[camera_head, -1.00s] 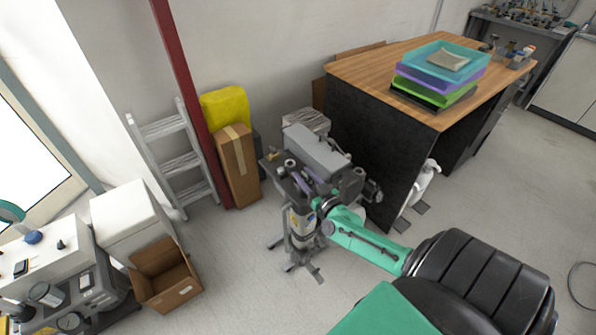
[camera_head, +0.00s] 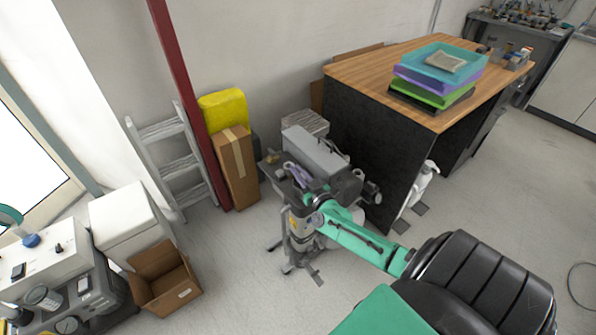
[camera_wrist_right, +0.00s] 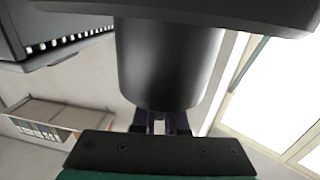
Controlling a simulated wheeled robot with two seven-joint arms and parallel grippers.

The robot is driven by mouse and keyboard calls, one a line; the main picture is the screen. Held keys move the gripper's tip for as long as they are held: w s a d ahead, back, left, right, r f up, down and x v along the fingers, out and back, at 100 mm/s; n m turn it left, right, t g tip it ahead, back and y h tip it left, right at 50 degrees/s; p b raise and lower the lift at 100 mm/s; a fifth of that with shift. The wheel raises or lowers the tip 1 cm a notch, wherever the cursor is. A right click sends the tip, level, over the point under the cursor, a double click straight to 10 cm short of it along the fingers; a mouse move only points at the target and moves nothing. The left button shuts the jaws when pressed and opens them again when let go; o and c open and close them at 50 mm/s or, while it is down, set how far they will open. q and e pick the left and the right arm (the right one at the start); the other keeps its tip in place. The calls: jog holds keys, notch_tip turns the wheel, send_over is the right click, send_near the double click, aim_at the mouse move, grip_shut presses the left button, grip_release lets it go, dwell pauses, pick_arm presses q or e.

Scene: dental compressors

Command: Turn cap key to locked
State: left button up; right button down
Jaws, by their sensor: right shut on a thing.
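The compressor unit (camera_head: 315,152) stands on the floor beside the black desk side, with a grey box-shaped top and dark fittings. My right gripper (camera_head: 293,170) is at the dark fittings on its front side, with purple fingers. In the right wrist view, its dark fingers (camera_wrist_right: 160,123) are close together below a large dark cylinder (camera_wrist_right: 168,65). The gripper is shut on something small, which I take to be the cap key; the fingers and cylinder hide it. I cannot tell the key's angle or any lock marking. My left gripper is not in view.
A wooden-topped desk (camera_head: 365,66) with stacked trays (camera_head: 437,76) stands right of the unit. A cardboard box (camera_head: 236,165), a red post (camera_head: 180,90) and a ladder (camera_head: 165,127) stand to the left. An open box (camera_head: 163,278) lies lower left. Floor between is clear.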

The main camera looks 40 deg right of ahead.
jog(key=m+h+p, duration=0.2)
jog(key=h+p, duration=0.1)
jog(key=m+g+h+p, duration=0.1)
jog(key=p, duration=0.1)
jog(key=shift+s+d+r, duration=0.1)
jog(key=shift+d+r, duration=0.1)
jog(key=shift+d, duration=0.05)
jog(key=shift+s+d+f+m+g+h+p, duration=0.1)
jog(key=shift+m+g+h+p, duration=0.2)
jog(key=shift+m+g+h, duration=0.45)
jog(key=shift+d+m+h, duration=0.1)
jog(key=shift+m+h, duration=0.15)
jog(key=shift+h, duration=0.5)
jog(key=shift+s+d+f+m+g+h, duration=0.15)
jog(key=shift+f+m+g+h, duration=0.05)
jog(key=shift+m+g+h, duration=0.7)
jog(key=shift+s+d+m+g+h+b, duration=0.15)
jog(key=shift+d+m+g+h+b, duration=0.1)
jog(key=shift+m+g+h, duration=0.5)
jog(key=shift+s+d+m+g+h+b, duration=0.2)
jog(key=shift+m+g+h, duration=0.35)
jog(key=shift+g+h, duration=0.35)
jog(key=c, duration=0.9)
grip_release()
jog(key=shift+c, duration=0.2)
